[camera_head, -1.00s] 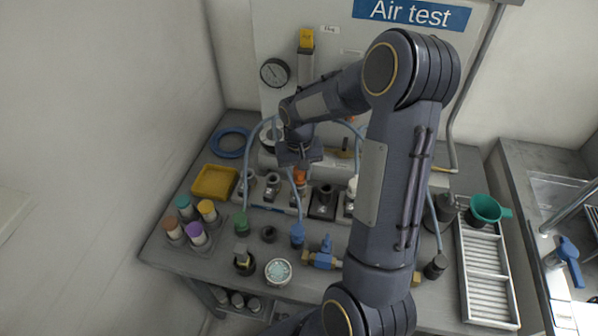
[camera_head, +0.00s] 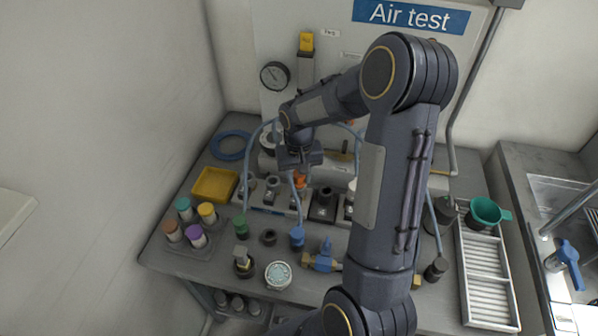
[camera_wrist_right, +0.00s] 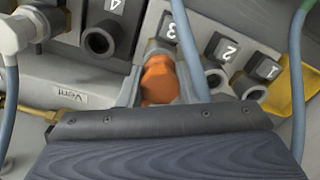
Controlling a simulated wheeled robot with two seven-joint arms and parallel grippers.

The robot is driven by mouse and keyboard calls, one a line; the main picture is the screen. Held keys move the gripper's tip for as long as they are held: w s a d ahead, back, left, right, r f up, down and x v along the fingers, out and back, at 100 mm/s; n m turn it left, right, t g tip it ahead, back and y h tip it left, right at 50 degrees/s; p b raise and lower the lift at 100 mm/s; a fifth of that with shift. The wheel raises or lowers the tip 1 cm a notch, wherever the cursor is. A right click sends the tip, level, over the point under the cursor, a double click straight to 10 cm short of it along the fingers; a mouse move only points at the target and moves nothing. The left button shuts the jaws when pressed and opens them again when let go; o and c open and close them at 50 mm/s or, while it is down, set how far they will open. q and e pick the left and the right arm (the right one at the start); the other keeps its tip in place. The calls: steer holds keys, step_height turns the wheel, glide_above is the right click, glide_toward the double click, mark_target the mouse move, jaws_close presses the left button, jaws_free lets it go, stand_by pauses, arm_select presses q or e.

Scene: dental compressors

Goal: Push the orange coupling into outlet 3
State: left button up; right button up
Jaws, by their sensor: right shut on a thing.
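The orange coupling (camera_head: 299,181) is below my right gripper (camera_head: 299,170) in the head view. In the right wrist view the orange coupling (camera_wrist_right: 160,82) is in line with outlet 3 (camera_wrist_right: 158,46) and touches or nearly touches its mouth, beside the block marked 3. I cannot tell how deep it sits. A light blue hose (camera_wrist_right: 192,55) runs close beside the coupling. My left gripper is not in view.
Outlet 4 (camera_wrist_right: 101,40) and outlet 2 (camera_wrist_right: 217,80) flank it, open. Outlet 1 (camera_wrist_right: 255,92) is beyond. A yellow tray (camera_head: 214,184), colored-cap jars and a blue coupling (camera_head: 297,237) stand on the bench. Hoses hang around the arm. A white rack (camera_head: 488,270) is at right.

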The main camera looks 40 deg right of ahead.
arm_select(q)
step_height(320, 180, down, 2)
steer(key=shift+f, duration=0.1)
arm_select(e)
steer(key=o, duration=1.1)
step_height(320, 180, down, 2)
steer(key=shift+f, duration=0.1)
step_height(320, 180, up, 9)
steer(key=p, duration=0.7)
steer(key=shift+a, duration=0.1)
steer(key=shift+r+p, duration=0.35)
steer(key=shift+r, duration=0.25)
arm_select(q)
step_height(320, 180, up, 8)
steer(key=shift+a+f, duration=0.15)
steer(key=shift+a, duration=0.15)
